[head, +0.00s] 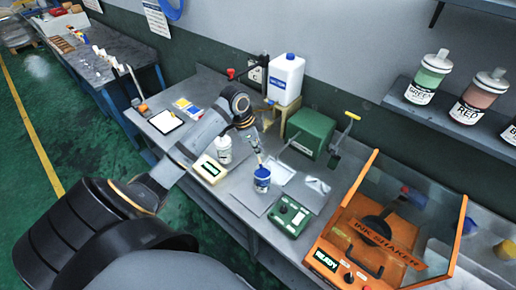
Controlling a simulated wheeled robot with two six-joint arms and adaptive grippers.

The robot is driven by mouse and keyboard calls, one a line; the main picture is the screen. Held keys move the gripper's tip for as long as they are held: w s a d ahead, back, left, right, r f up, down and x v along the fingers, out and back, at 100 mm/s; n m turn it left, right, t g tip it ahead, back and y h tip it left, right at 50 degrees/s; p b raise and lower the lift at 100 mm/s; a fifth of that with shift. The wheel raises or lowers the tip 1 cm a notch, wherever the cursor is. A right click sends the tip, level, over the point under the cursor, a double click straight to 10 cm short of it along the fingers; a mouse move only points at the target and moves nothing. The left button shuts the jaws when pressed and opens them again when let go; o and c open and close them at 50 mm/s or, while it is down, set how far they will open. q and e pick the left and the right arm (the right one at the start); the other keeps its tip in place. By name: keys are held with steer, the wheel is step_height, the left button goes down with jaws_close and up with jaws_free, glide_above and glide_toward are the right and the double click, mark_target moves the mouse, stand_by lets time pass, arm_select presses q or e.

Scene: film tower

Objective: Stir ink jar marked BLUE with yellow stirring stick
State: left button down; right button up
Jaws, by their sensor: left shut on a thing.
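A small jar with a blue label (262,180) stands upright on the grey bench; its lettering is too small to read. My left gripper (257,148) is just above it, pointing down, shut on a thin stick that I take for the yellow stirring stick (260,160). Only a short part of the stick shows below the fingers. Its lower end meets the jar mouth in the picture, and I cannot tell how deep it goes. My right gripper is not in view.
Close by are a white jar (224,149), a scale (209,169), a green control box (290,216) and a white jug (286,79). An orange ink shaker (345,245) with a clear lid stands at the right. GREEN (430,80) and RED (478,96) jars sit on a wall shelf.

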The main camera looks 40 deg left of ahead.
arm_select(q)
steer(key=shift+r, duration=2.4)
steer(key=shift+f, duration=0.1)
